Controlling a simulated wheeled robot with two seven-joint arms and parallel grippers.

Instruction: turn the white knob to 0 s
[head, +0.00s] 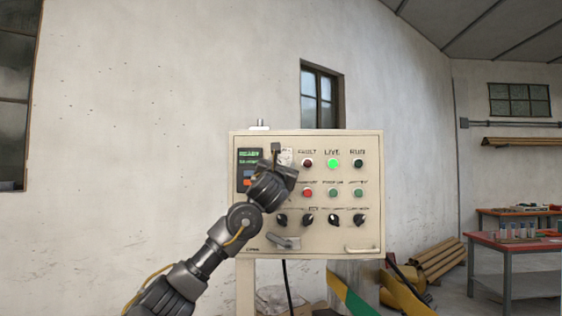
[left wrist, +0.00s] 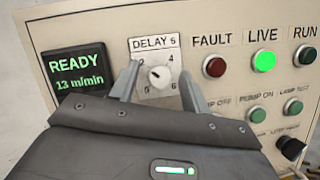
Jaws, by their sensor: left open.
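The white knob (left wrist: 160,77) sits in the middle of a white plate (left wrist: 154,48) headed "DELAY s", with numbers including 2, 4 and 6 around it. It has a small dark mark, but I cannot tell exactly which number it points to. My left gripper (left wrist: 157,84) is open, with one finger on each side of the knob and a gap to it. I cannot tell how far the fingertips are from the panel. In the head view my left gripper (head: 277,150) is in front of the upper left of the panel and partly covers the plate.
The cream control panel (head: 370,235) carries a display (left wrist: 78,70) reading READY and 13 m/min, a lit green LIVE lamp (left wrist: 263,61), several buttons, and a row of black knobs (head: 307,219) below. A red table (head: 515,245) stands at the far right.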

